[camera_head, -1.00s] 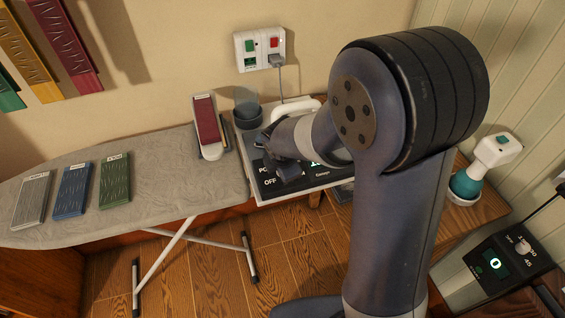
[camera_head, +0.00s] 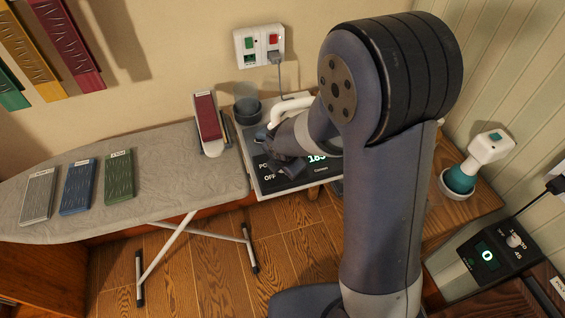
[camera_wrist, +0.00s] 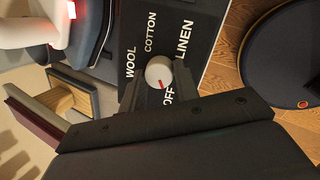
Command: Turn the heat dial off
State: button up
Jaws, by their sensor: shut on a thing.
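The heat dial (camera_wrist: 159,72) is a round white knob with a red mark, on a black panel (camera_wrist: 138,40) lettered WOOL, COTTON, LINEN and OFF. The red mark lies on the knob's lower part in the wrist view, on the side near OFF; its exact heading is hard to tell. My gripper (camera_wrist: 160,80) is shut on the knob, one finger on each side. In the head view my gripper (camera_head: 268,148) is over the panel (camera_head: 290,182) and hides the knob. Green lit digits (camera_head: 317,158) show beside it, partly covered by my arm.
A white iron handle (camera_head: 290,108) and a dark cup (camera_head: 247,112) stand behind the panel. A wall outlet (camera_head: 259,46) holds a plug. A teal bottle (camera_head: 462,180) and a black control box (camera_head: 490,258) are at right.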

jog(key=o, duration=0.7)
jog(key=v, duration=1)
jog(key=shift+s+r, duration=0.15)
jog(key=shift+r, duration=0.25)
jog(key=shift+f, duration=0.15)
jog(key=x, duration=1)
jog(key=shift+f, duration=0.3)
jog(key=shift+r, duration=0.15)
